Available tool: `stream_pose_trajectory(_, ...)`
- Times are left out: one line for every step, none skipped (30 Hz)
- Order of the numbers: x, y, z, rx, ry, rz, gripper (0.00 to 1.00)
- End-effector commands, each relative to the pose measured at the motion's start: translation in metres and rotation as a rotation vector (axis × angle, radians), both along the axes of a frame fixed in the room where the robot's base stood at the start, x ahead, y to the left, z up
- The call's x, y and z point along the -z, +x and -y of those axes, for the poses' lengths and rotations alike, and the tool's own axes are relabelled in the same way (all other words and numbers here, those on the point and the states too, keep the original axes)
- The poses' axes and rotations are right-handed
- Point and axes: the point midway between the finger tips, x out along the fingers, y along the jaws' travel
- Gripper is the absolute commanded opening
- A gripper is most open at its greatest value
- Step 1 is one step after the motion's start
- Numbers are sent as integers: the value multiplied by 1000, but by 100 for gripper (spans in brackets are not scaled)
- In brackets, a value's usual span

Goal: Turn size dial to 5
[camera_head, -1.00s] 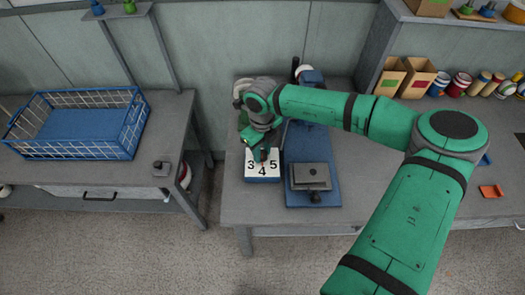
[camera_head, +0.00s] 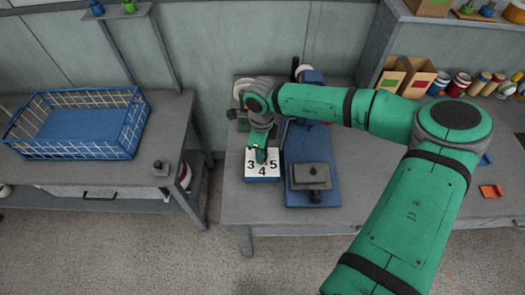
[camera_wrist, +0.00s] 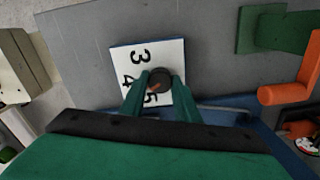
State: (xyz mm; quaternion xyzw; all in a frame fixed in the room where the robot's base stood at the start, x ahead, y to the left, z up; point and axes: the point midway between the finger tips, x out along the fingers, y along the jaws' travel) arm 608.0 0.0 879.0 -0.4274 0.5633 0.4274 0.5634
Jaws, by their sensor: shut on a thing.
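The size dial is a dark round knob (camera_wrist: 160,80) with a red pointer mark, on a white plate (camera_wrist: 117,62) printed 3, 4 and 5. In the wrist view the red mark points toward the lower left, roughly at the 5 side. My gripper (camera_wrist: 160,88) is shut on the knob, with one green finger on each side. In the head view my gripper (camera_head: 261,156) covers most of the knob, and the numbered plate (camera_head: 262,172) sits on a blue box. The exact pointer alignment is hard to tell.
A blue wire basket (camera_head: 85,140) is on the left table. An orange part (camera_wrist: 285,95) and green blocks (camera_wrist: 285,30) lie near the dial in the wrist view.

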Motion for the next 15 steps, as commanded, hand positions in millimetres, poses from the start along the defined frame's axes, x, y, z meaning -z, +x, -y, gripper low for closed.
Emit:
stream_pose_trajectory(0, 0, 1, -43, -2, 0, 6)
stream_pose_trajectory(0, 0, 0, -71, -2, 0, 6)
stream_pose_trajectory(0, 0, 0, -108, -2, -1, 6)
stream_pose_trajectory(0, 0, 0, -135, -2, -1, 6)
stream_pose_trajectory(0, 0, 0, -162, -1, 0, 6)
stream_pose_trajectory(0, 0, 0, -197, -1, 0, 6)
stream_pose_trajectory(0, 0, 0, -223, -1, 0, 6)
stream_pose_trajectory(0, 0, 0, -247, -1, 1, 6)
stream_pose_trajectory(0, 0, 0, -279, -1, 1, 6)
stream_pose_trajectory(-1, 0, 0, -302, -1, 1, 6)
stream_pose_trajectory(-1, 0, 0, -325, -1, 1, 6)
stream_pose_trajectory(-1, 0, 0, -353, -1, 1, 6)
stream_pose_trajectory(-1, 0, 0, -372, -1, 1, 6)
stream_pose_trajectory(-1, 0, 0, -391, -1, 1, 6)
stream_pose_trajectory(-1, 0, 0, -415, -1, 1, 6)
